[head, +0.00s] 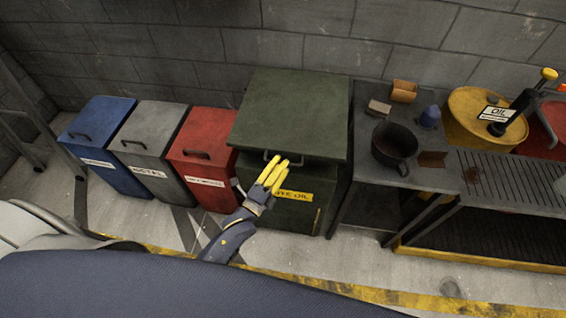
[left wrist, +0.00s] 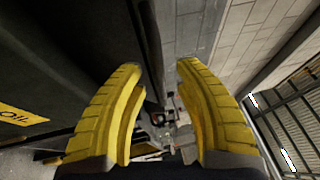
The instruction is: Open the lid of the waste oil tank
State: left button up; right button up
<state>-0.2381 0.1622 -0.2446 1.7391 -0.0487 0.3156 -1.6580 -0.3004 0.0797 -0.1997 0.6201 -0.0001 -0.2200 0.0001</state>
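The waste oil tank is a dark green box (head: 318,215) with a yellow label, partly covered by my gripper, in the middle of the head view. Its broad green lid (head: 290,105) looks down over the body, with a small handle at the front edge. My left gripper (head: 276,172) has yellow fingers and is at the lid's front edge, by the handle. In the left wrist view its fingers (left wrist: 160,72) are spread, with a dark edge showing between and beyond them. The tank's side and label (left wrist: 20,115) show at the left. I cannot tell whether the fingers touch the handle. My right gripper is out of view.
Red (head: 205,150), grey (head: 150,140) and blue (head: 100,130) bins stand left of the tank. On the right, a metal bench (head: 400,178) holds a dark pot (head: 394,145) and small items. A yellow oil drum (head: 470,105) stands behind a grated stand. A block wall closes the back.

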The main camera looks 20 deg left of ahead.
pick_arm(q)
jog(key=shift+w+d+r, duration=0.15)
jog(key=shift+w, duration=0.45)
grip_shut()
